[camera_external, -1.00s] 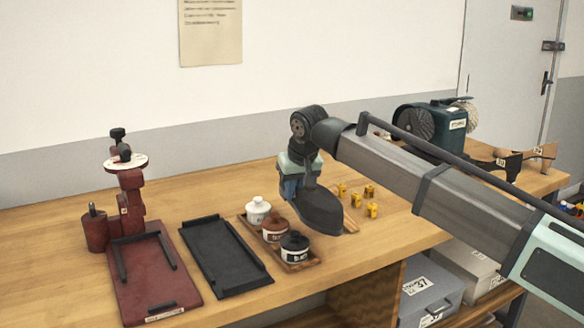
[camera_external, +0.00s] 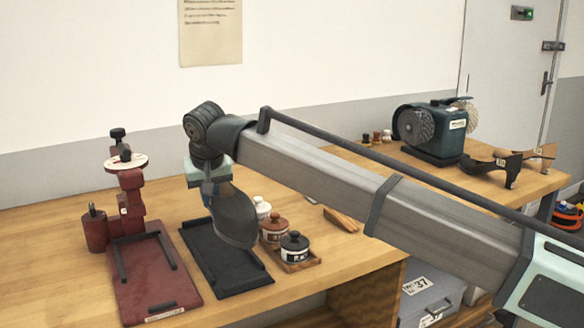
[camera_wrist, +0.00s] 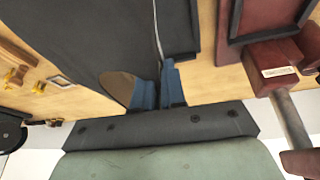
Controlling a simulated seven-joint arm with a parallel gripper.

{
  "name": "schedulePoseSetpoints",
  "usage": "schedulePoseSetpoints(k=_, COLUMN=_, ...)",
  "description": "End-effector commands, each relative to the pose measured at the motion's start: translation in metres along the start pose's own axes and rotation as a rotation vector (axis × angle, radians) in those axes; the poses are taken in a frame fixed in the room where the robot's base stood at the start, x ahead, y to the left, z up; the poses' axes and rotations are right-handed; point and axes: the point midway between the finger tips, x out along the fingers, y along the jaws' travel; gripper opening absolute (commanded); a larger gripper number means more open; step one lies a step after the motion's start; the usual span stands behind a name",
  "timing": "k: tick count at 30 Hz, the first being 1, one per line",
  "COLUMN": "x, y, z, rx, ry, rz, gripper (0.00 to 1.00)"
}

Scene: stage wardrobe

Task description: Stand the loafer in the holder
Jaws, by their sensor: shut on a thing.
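My gripper (camera_external: 212,190) is shut on the dark grey loafer (camera_external: 236,220), which hangs tilted, toe down, above the black tray (camera_external: 262,279). In the wrist view the loafer (camera_wrist: 85,35) fills the upper left. Its brown inside (camera_wrist: 117,88) shows beside my gripper's blue fingers (camera_wrist: 158,93). A red stand (camera_external: 130,285) with a flat base, black rails and an upright column is left of the tray. It also shows in the wrist view (camera_wrist: 275,75). I cannot tell for certain whether the red stand or the black tray is the holder. The loafer hides part of the tray.
A wooden tray (camera_external: 307,264) with white, brown and black jars stands close right of the black tray. A green machine (camera_external: 435,130) with round brushes is at the back right. My arm covers much of the bench's middle. The front left bench is clear.

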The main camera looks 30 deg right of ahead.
Motion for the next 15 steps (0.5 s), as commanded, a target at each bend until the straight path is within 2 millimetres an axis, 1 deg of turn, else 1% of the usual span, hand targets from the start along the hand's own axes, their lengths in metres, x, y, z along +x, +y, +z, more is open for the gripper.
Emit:
schedulePoseSetpoints(k=1, x=-0.001, y=-0.011, z=0.001, rx=-0.001, ry=0.002, rz=0.003, gripper=0.00)
schedulePoseSetpoints(k=4, x=-0.002, y=-0.021, z=0.004, rx=-0.001, ry=0.004, rz=0.008, gripper=0.00)
schedulePoseSetpoints(k=8, x=-0.002, y=-0.025, z=0.006, rx=0.001, ry=0.005, rz=0.010, gripper=0.00)
schedulePoseSetpoints(k=15, x=0.004, y=-0.026, z=0.009, rx=0.001, ry=0.004, rz=0.010, gripper=0.00)
